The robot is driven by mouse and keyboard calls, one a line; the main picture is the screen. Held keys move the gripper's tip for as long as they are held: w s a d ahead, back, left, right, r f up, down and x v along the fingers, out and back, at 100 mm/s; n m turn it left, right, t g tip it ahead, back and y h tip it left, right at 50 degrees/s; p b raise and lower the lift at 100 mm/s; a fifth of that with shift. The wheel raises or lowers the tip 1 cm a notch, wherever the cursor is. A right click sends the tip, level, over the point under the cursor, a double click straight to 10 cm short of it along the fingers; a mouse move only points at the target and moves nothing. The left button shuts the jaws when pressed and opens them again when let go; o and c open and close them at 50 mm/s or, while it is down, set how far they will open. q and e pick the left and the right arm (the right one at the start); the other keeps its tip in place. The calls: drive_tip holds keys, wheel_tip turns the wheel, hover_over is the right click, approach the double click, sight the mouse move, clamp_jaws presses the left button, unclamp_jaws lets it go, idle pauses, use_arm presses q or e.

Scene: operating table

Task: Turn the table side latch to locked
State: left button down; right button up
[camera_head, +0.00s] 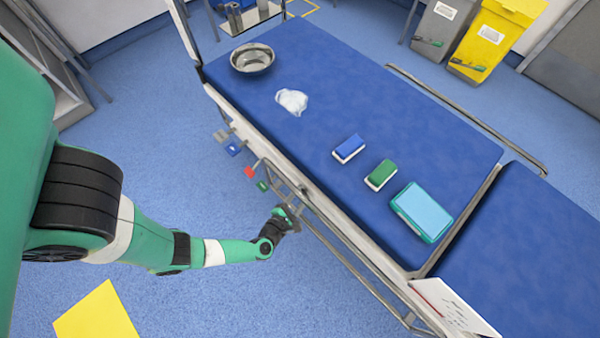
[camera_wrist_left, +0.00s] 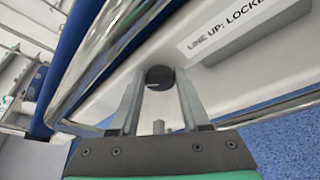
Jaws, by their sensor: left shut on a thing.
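The latch (camera_wrist_left: 160,77) shows in the left wrist view as a small dark round knob on the white side of the operating table. My left gripper (camera_head: 291,214) is at the table's near side in the head view. In the left wrist view its two fingers (camera_wrist_left: 161,88) stand on either side of the knob and are shut on it. A label (camera_wrist_left: 235,28) above right of the knob reads "LINE UP: LOCKE", with its end cut off. The way the line on the knob points is too small to tell. My right gripper is not in view.
A metal side rail (camera_head: 350,252) runs along the blue operating table (camera_head: 330,95) close to my left gripper. On the table lie a steel bowl (camera_head: 252,58), white gauze (camera_head: 292,101), blue and green blocks and a teal box (camera_head: 421,211). Open floor lies at the left.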

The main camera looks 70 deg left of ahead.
use_arm(q)
drive_tip(key=m+y, duration=0.1)
drive_tip(key=m, duration=0.1)
drive_tip(key=m+y+b, duration=0.1)
drive_tip(key=m, duration=0.2)
drive_tip(key=m+y+b, duration=0.1)
drive_tip(key=m, duration=0.1)
drive_tip(key=shift+w+d+f+t, duration=0.15)
drive_tip(key=shift+d+f+t, duration=0.05)
drive_tip(key=shift+f+t, duration=0.2)
drive_tip(key=shift+m+y, duration=0.4)
drive_tip(key=shift+m, duration=0.3)
drive_tip(key=shift+c, duration=1.9)
unclamp_jaws()
drive_tip(key=shift+a, duration=0.1)
drive_tip(key=v, duration=1.1)
drive_tip(key=shift+s+d, duration=0.25)
drive_tip(key=shift+s, duration=0.05)
drive_tip(key=shift+f, duration=0.1)
